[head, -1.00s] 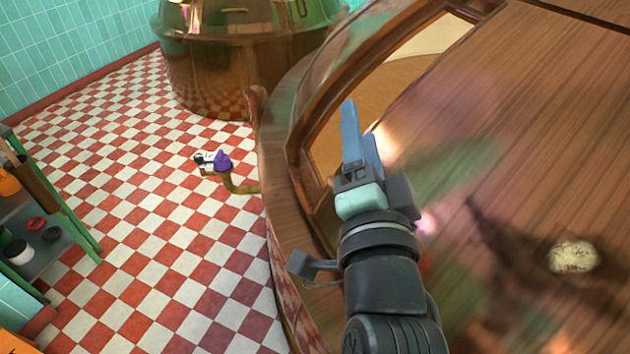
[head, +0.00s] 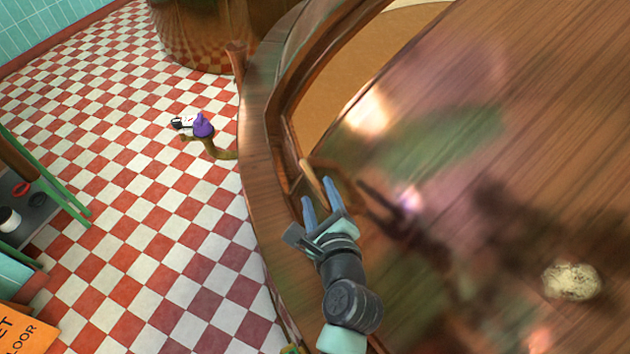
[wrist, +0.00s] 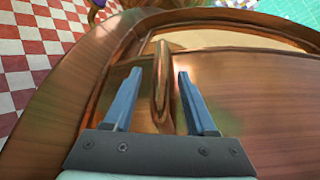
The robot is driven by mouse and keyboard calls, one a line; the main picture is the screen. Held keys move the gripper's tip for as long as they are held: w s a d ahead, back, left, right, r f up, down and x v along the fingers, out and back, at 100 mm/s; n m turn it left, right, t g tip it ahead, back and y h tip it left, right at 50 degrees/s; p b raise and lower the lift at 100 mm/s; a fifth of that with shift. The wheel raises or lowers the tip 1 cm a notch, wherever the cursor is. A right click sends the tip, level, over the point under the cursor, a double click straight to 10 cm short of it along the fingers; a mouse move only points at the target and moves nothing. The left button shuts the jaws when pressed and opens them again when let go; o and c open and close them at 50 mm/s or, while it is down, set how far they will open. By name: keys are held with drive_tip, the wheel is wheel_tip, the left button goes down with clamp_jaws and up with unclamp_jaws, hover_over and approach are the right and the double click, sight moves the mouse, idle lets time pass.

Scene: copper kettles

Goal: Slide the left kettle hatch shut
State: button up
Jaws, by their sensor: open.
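The kettle's curved copper top (head: 470,160) fills the right of the head view. Its hatch is open: a tan inside (head: 345,85) shows through the framed opening, and also in the wrist view (wrist: 235,40). A slim upright handle (head: 311,177) stands at the near end of the opening. My gripper (head: 318,188) is open at this handle.
A wooden-looking curved rim (head: 258,150) borders the kettle. Another copper kettle (head: 205,35) stands behind. A purple-topped fitting (head: 203,125) juts out over the checkered floor (head: 150,200). A green-framed shelf (head: 50,195) and an orange sign (head: 25,330) are at the left.

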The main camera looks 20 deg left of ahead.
sight(316, 185)
drive_tip(key=shift+x, duration=2.15)
clamp_jaws()
drive_tip(key=shift+d, duration=0.1)
